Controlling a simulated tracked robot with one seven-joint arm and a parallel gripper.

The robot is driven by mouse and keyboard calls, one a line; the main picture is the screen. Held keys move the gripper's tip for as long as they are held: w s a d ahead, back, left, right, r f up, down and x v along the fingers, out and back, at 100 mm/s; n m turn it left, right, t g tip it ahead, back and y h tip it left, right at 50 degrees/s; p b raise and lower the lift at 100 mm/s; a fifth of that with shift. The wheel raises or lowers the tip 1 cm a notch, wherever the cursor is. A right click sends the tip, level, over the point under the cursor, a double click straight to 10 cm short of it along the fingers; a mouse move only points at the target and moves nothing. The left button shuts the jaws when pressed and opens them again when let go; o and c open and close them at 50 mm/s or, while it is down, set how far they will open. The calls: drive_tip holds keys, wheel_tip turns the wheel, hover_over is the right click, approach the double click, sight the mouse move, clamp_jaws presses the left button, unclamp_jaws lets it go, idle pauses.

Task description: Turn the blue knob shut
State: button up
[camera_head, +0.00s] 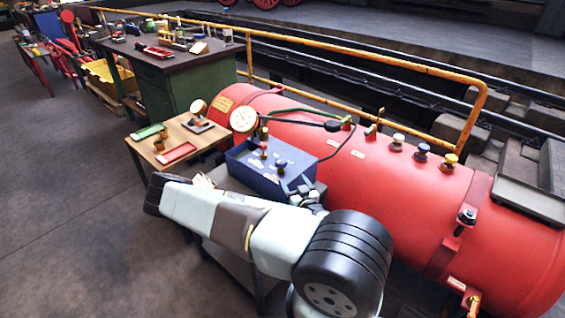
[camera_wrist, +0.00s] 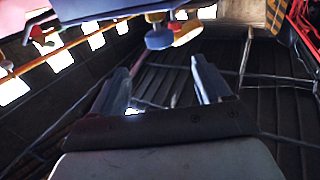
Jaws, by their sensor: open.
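A blue box (camera_head: 240,165) in front of the boiler also carries knobs, including a dark blue one (camera_head: 280,167) and a red one (camera_head: 264,147). My gripper (camera_head: 298,187) is at the near right end of this box. In the wrist view its fingers (camera_wrist: 163,75) are open with nothing between them.
The red boiler (camera_head: 350,180) extends to the right behind my arm. A gauge (camera_head: 244,119) and a thin pipe rise near the box. A small wooden table (camera_head: 190,137) with red and green trays stands left. A yellow railing (camera_head: 370,62) runs behind the boiler. The left floor is clear.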

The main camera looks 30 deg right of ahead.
sight(283, 166)
drive_tip(key=shift+w+d, duration=0.2)
drive_tip(key=shift+w, duration=1.2)
drive_tip(key=shift+w+d, duration=0.2)
drive_tip(key=shift+w, duration=1.15)
drive_tip(key=shift+w+d+f, duration=0.1)
drive_tip(key=shift+w+d, duration=0.05)
drive_tip(key=shift+w, duration=0.55)
drive_tip(key=shift+w+d, duration=0.2)
drive_tip(key=shift+w, duration=1.45)
drive_tip(key=shift+w+d, duration=0.2)
drive_tip(key=shift+w, duration=1.45)
drive_tip(key=shift+c, duration=0.2)
